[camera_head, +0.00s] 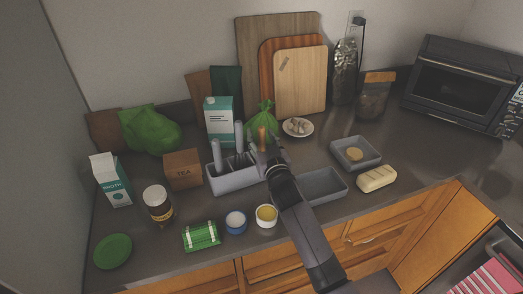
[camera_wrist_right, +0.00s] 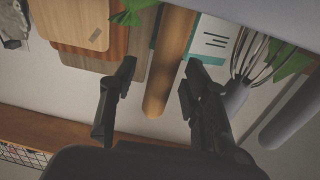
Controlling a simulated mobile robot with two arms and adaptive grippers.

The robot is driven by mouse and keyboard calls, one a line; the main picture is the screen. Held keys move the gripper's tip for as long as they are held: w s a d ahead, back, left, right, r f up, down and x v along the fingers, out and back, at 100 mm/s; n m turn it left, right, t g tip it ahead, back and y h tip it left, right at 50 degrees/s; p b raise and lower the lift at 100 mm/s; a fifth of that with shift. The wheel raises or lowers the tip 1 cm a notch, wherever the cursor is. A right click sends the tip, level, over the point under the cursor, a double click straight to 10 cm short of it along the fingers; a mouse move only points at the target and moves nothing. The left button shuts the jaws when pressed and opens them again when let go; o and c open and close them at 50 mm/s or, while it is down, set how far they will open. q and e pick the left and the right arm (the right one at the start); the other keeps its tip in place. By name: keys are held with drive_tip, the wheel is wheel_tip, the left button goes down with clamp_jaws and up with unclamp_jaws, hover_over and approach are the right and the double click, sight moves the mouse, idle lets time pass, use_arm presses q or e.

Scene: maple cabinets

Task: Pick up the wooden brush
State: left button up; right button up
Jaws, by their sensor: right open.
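The wooden brush (camera_head: 262,136) shows in the head view as a short brown upright handle at the right end of the grey utensil holder (camera_head: 233,184). In the right wrist view the wooden brush (camera_wrist_right: 168,65) is a long brown rod between the two fingers. Its brush end cannot be made out. My right gripper (camera_head: 268,148) is at the handle and partly hides it and the holder's right end. In the right wrist view my right gripper (camera_wrist_right: 160,69) is open, with a finger on each side of the rod and gaps showing. My left gripper is not in view.
Grey-handled utensils (camera_head: 216,154) stand in the holder, and a whisk (camera_wrist_right: 252,55) shows close by in the wrist view. A green bag (camera_head: 261,116), a teal carton (camera_head: 218,122) and cutting boards (camera_head: 300,85) stand behind. An empty grey tray (camera_head: 325,187) lies right of my arm.

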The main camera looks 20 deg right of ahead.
drive_tip(key=shift+c, duration=0.6)
clamp_jaws()
